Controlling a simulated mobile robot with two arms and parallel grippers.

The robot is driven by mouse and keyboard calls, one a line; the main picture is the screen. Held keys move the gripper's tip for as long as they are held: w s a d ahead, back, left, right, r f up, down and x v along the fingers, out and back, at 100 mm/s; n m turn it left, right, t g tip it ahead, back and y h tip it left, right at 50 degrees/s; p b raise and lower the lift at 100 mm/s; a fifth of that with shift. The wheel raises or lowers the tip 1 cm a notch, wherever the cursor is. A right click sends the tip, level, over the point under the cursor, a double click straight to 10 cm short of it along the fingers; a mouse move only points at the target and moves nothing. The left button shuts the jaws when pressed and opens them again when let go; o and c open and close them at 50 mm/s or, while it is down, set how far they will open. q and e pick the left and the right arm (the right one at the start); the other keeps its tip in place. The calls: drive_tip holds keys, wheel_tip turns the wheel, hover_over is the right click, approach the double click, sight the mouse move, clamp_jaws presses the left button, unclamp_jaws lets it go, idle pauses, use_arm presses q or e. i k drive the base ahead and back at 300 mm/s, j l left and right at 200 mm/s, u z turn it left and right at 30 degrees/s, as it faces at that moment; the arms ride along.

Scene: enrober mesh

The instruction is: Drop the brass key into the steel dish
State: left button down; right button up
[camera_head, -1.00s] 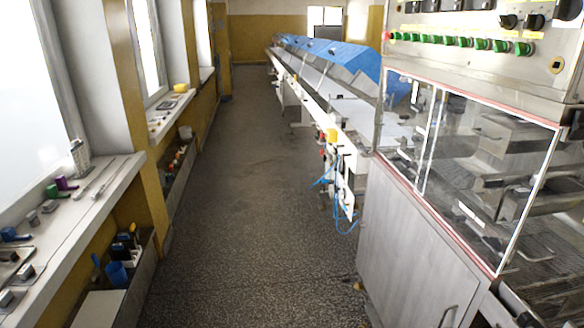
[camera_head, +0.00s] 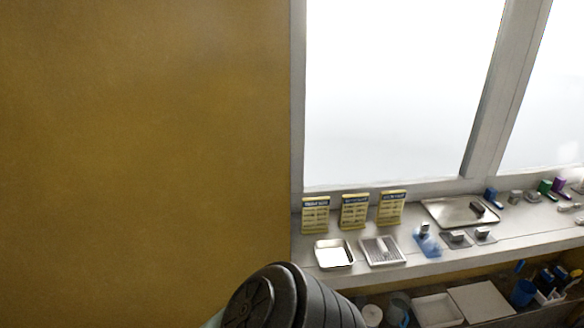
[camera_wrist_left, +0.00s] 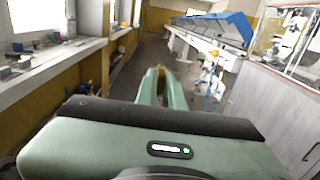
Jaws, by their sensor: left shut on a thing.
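My left gripper (camera_wrist_left: 157,88) shows in the left wrist view, its two green fingers shut on a small brass-coloured thing (camera_wrist_left: 161,78), which I take for the brass key; little of it shows between the fingers. It is held out over the aisle floor, away from the sill in that view. In the head view a small, shallow steel dish (camera_head: 334,266) stands on the window sill, in front of the yellow cards, and looks empty. The gripper is outside the head view; only a dark part of my arm shows there. My right gripper is in neither view.
A ribbed tray (camera_head: 367,259) stands right of the dish, and a larger steel tray (camera_head: 436,219) with a dark block is behind it. Yellow cards (camera_head: 354,212) stand behind the dish. A blue-wrapped item (camera_head: 427,243) and small blocks continue right. A trough of containers (camera_head: 470,301) lies below.

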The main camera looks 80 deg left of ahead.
sight(327, 257)
drive_tip(key=u, duration=2.4)
drive_tip(key=i+l+u, duration=0.15)
drive_tip(key=l, duration=0.2)
drive_tip(key=i+l+u, duration=0.3)
drive_tip(key=l, duration=0.45)
drive_tip(key=i+l+u, duration=0.15)
drive_tip(key=l, duration=0.3)
drive_tip(key=i+l+u, duration=0.15)
drive_tip(key=l, duration=0.25)
drive_tip(key=i, duration=0.05)
